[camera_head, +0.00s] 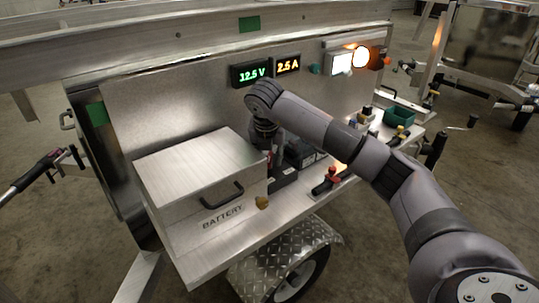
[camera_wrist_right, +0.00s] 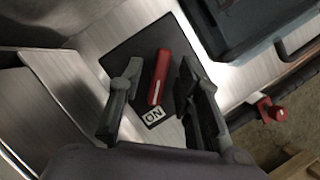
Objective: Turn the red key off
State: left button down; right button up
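In the right wrist view the red key (camera_wrist_right: 159,76) is a slim red bar on a dark square plate (camera_wrist_right: 143,62). A white "ON" label (camera_wrist_right: 153,115) lies near its lower end. My right gripper (camera_wrist_right: 160,78) is open, with one finger on each side of the key and a visible gap on both sides. In the head view my right gripper (camera_head: 268,150) points down beside the battery box, and my arm hides the key there. My left gripper is not in view.
A metal box marked BATTERY (camera_head: 205,185) stands left of my gripper. Behind are a 12.5 V display (camera_head: 250,72) and a 2.5 A display (camera_head: 287,65). A red knob (camera_head: 333,173) and a green bin (camera_head: 399,116) are to the right.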

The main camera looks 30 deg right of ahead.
jog(key=shift+c, duration=0.3)
grip_shut()
dwell(0.3)
